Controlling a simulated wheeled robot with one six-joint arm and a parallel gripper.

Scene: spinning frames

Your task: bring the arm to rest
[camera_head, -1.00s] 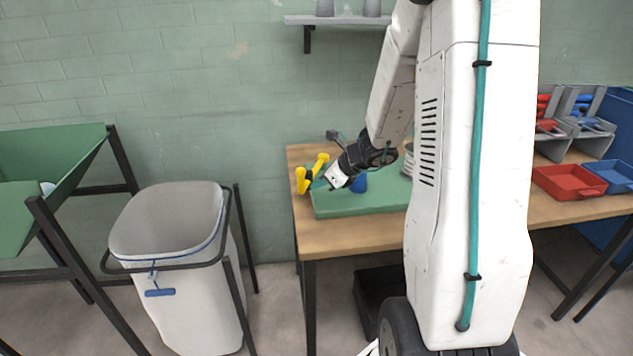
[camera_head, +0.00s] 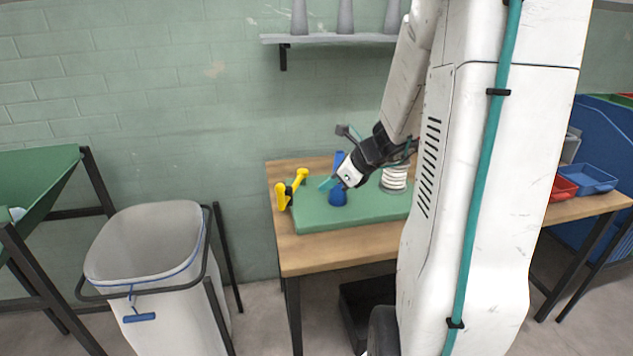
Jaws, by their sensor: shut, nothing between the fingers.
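My arm reaches down from behind my white column, over the wooden table. A small blue piece (camera_head: 338,197) stands on the mat just below the gripper. A yellow item (camera_head: 291,189) lies at the mat's left edge, left of the gripper. A white ribbed spool (camera_head: 394,178) stands on the mat to the right. My column hides the right end of the mat.
The wooden table (camera_head: 335,262) has a bare front strip. A grey bin (camera_head: 150,245) stands to the left, with a green trough (camera_head: 38,185) beyond. A shelf (camera_head: 330,39) holds grey cones above. A red tray (camera_head: 563,188) and blue tray (camera_head: 588,178) sit right.

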